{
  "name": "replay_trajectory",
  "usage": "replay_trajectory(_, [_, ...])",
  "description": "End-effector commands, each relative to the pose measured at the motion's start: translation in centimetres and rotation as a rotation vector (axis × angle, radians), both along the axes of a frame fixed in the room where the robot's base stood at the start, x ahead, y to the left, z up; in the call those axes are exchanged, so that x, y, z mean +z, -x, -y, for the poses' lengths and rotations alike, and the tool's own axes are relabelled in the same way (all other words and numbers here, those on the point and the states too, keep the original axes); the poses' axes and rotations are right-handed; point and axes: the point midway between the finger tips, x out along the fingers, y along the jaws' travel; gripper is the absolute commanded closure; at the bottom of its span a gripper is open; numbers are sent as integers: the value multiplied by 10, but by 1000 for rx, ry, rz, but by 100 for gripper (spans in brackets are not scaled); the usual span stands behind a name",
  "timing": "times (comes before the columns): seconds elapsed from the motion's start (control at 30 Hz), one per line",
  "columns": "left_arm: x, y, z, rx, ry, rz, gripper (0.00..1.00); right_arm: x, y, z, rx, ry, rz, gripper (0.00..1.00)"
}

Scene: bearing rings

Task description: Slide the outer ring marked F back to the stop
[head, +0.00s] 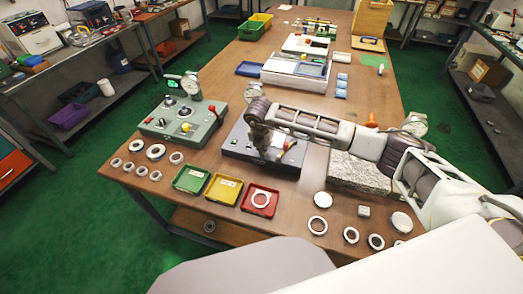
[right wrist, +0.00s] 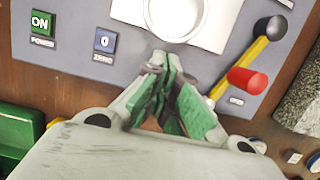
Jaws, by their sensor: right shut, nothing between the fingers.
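My right gripper (head: 262,146) is over the dark grey gauge box (head: 236,150) in the middle of the table. In the right wrist view its green-padded fingertips (right wrist: 168,66) are together with nothing between them. A pale ring (right wrist: 150,24) is on the box's panel (right wrist: 75,12), just beyond the fingertips and cut off by the top edge. I cannot read an F on it. It is hidden behind my gripper in the head view. I cannot tell whether the fingers touch it. The stop is not identifiable. My left gripper is not in view.
A yellow lever with a red knob (right wrist: 248,80) stands just right of my fingers. A granite block (head: 355,173) is to the right. Green, yellow and red trays (head: 247,205) line the front, with several loose rings on both sides. A green gauge box (head: 170,130) stands left.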

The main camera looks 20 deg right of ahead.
Motion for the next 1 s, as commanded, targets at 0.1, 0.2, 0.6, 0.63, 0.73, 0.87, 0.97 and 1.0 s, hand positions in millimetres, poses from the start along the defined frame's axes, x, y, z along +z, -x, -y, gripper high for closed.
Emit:
replay_trajectory(0.1, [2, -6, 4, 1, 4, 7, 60, 0, -4, 2, 0, -1, 1, 100])
replay_trajectory(0.2, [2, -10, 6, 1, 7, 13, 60, 0, -5, 3, 1, -1, 0, 100])
replay_trajectory(0.6, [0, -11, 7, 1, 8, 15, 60, 0, -6, 4, 0, -1, 1, 100])
replay_trajectory(0.63, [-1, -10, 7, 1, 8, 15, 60, -1, -7, 4, 0, -1, 1, 100])
replay_trajectory(0.73, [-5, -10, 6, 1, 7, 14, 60, -1, -12, 7, -1, 0, 1, 100])
replay_trajectory(0.87, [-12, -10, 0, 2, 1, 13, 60, -2, -20, 12, -1, 0, 2, 100])
replay_trajectory(0.97, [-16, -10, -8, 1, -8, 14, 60, -2, -26, 16, -1, -1, 1, 100])
replay_trajectory(1.0, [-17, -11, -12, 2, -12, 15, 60, -2, -28, 17, -1, -1, 1, 100])
